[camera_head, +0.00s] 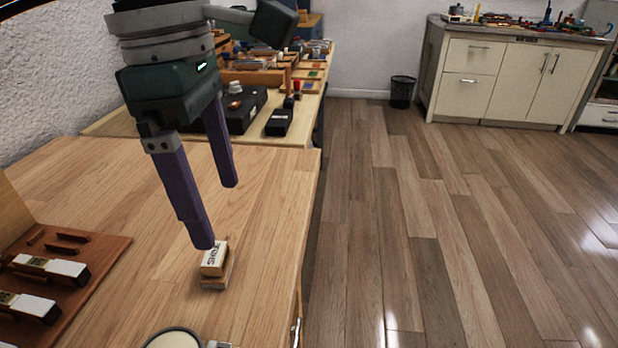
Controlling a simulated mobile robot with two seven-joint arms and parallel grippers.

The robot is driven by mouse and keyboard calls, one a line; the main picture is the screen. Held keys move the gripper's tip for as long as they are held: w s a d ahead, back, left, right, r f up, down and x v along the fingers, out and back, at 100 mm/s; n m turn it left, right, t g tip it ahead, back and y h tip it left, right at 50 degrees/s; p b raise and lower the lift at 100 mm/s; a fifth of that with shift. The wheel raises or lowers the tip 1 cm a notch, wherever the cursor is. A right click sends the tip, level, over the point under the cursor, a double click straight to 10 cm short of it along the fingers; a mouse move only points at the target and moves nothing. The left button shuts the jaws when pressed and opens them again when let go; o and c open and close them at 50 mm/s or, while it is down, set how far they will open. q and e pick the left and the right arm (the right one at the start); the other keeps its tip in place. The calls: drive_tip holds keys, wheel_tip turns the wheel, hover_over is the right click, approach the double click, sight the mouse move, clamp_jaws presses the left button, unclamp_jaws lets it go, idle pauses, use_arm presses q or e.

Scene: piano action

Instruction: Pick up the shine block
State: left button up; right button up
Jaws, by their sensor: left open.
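The shine block (213,260) is a small pale wooden block with dark lettering on its side. The other fingertip is farther back, clear of the block. My right gripper is not in view.
A round pale-topped object (174,339) is cut off at the bottom edge. Black cases (279,122) and small parts crowd a farther bench. The bench top around the block is mostly bare.

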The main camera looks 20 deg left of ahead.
sight(214, 253)
use_arm(q)
drive_tip(key=shift+w+a+f+y, duration=0.2)
drive_tip(key=shift+a+f+y, duration=0.4)
drive_tip(key=shift+a+f, duration=0.4)
wheel_tip(214, 253, down, 2)
drive_tip(key=shift+s+f, duration=0.1)
drive_tip(key=shift+f, duration=0.05)
wheel_tip(214, 253, down, 6)
drive_tip(key=shift+a+f, duration=0.1)
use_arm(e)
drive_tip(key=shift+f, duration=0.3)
use_arm(q)
drive_tip(key=c, duration=1.4)
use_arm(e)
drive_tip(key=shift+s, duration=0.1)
use_arm(q)
drive_tip(key=shift+r, duration=0.25)
drive_tip(key=shift+c, duration=0.2)
wheel_tip(214, 253, up, 20)
drive_tip(key=p, duration=0.1)
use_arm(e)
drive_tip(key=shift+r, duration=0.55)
use_arm(q)
drive_tip(key=shift+f, duration=0.1)
